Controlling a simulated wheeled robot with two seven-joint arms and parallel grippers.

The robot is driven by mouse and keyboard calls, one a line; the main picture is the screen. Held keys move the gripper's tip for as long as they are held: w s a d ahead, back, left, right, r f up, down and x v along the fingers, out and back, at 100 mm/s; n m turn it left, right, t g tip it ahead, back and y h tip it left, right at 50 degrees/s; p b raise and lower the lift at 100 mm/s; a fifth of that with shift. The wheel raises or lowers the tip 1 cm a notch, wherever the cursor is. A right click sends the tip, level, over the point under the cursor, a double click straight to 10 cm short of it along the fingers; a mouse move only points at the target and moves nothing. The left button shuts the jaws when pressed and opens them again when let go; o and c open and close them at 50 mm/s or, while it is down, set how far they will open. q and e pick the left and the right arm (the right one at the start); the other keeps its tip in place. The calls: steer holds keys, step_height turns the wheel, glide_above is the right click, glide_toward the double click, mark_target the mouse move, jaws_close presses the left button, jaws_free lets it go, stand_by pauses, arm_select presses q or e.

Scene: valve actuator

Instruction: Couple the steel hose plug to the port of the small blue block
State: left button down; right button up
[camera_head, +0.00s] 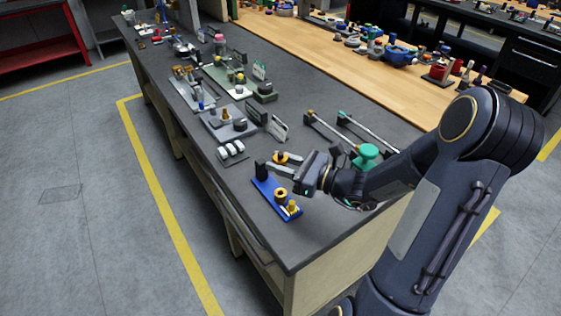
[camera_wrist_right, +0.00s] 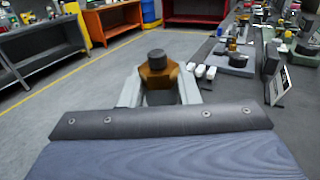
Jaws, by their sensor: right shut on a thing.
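A small blue block (camera_head: 266,190) lies near the front edge of the dark bench, with a black upright part at its far end and brass fittings (camera_head: 280,195) at its near end. My right gripper (camera_head: 277,164) is over the far end of the block. In the wrist view, the fingers of my right gripper (camera_wrist_right: 159,92) are shut on a brass hexagonal piece with a dark round end (camera_wrist_right: 156,68). I cannot tell if this is the hose plug, nor if it touches the block. The block's port is not clear. My left gripper is not in view.
A grey plate with several light blocks (camera_head: 232,152) lies just beyond the blue block. Other fixtures (camera_head: 230,122) fill the bench further back. A green round part (camera_head: 366,152) and metal rods (camera_head: 325,130) lie to the right. The near bench corner is clear.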

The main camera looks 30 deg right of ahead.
steer(key=shift+f+b, duration=2.1)
steer(key=shift+f, duration=0.55)
steer(key=shift+f+b, duration=1.4)
steer(key=shift+f, duration=0.2)
steer(key=o, duration=1.1)
steer(key=shift+o, duration=0.2)
steer(key=v, duration=0.7)
steer(key=shift+s+d, duration=0.25)
steer(key=shift+s, duration=0.1)
